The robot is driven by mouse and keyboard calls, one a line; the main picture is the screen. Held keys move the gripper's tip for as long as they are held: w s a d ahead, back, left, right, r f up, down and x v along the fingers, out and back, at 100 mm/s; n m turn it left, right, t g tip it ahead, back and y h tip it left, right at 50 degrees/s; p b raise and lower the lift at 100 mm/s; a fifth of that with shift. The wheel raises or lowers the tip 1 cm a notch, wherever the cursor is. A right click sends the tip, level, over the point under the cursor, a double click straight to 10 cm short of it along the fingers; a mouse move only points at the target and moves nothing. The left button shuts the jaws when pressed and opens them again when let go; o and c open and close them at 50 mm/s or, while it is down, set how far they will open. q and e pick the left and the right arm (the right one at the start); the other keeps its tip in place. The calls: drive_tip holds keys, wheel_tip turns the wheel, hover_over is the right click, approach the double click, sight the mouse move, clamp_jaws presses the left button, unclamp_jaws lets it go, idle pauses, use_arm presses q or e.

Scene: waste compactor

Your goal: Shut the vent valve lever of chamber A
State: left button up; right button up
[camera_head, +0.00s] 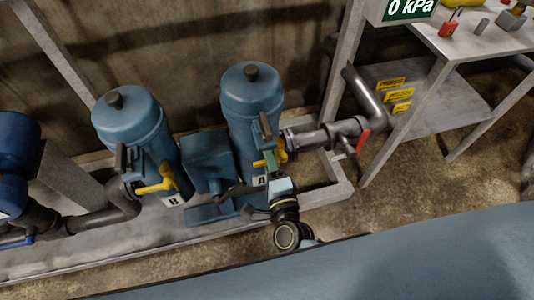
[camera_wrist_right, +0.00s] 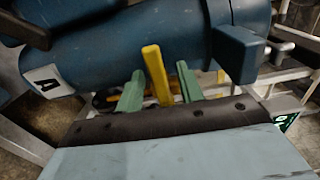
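Chamber A (camera_head: 250,105) is the right one of two blue cylinders, with a white A label (camera_head: 259,181); the label also shows in the wrist view (camera_wrist_right: 47,81). Its yellow vent valve lever (camera_head: 268,161) sits low on its front, partly hidden by my right gripper (camera_head: 271,166). In the wrist view the yellow lever (camera_wrist_right: 157,75) stands between the two green fingers of my right gripper (camera_wrist_right: 158,88). A gap shows on the left side of the lever, so the fingers look open around it. My left gripper is out of view.
Chamber B (camera_head: 135,125), with its own yellow lever (camera_head: 154,186), stands to the left. A grey pipe with a red-handled valve (camera_head: 362,141) runs to the right of chamber A. A metal table (camera_head: 470,45) holds small items at the upper right.

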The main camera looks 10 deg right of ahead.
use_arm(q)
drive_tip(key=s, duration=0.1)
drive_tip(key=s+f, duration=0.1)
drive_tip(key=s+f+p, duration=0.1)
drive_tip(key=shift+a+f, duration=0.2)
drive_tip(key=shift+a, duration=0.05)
use_arm(e)
drive_tip(key=s, duration=1.1)
drive_tip(key=shift+d, duration=0.15)
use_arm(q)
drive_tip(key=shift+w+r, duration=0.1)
